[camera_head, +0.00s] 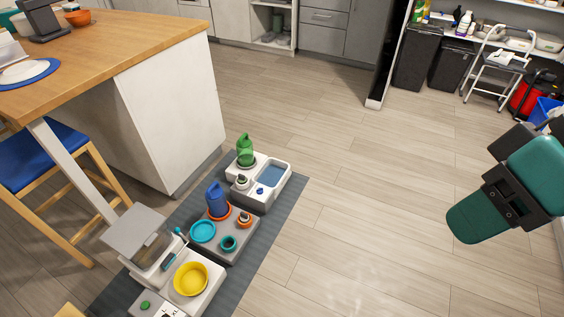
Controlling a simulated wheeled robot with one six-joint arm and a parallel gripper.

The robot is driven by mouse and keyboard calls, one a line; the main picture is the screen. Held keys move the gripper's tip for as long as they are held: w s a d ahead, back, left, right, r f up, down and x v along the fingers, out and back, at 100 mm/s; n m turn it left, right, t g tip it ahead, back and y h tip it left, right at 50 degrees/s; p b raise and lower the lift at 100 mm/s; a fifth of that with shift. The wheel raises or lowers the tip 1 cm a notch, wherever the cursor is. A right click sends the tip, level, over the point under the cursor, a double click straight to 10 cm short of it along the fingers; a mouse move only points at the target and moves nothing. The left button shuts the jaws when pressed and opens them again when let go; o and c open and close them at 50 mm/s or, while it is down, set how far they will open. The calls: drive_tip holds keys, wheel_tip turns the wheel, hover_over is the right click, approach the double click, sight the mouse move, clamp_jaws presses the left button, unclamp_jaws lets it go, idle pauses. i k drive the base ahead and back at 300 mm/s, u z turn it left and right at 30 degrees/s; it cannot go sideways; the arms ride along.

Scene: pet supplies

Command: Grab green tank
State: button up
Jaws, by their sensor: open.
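The green tank (245,150) is an upright, bottle-like green container. It stands at the back left of a white base unit (282,185) at the far end of a row of pet supplies on the floor. Part of my arm shows at the right, well apart from the tank, with open floor between them. My gripper's fingers do not show in this view.
A grey mat (284,214) carries the row. A blue tank (217,200), a yellow bowl (190,280) and a grey-lidded feeder (139,235) stand nearer. A wooden-topped counter (120,42) and blue stool (41,152) are left. Floor to the right is clear.

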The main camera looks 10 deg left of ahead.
sight(244, 149)
drive_tip(key=z, duration=0.35)
drive_tip(key=i, duration=1.95)
drive_tip(key=u, duration=1)
drive_tip(key=i, duration=0.8)
drive_tip(key=u, duration=1.25)
drive_tip(key=i, duration=0.4)
drive_tip(key=u, duration=0.25)
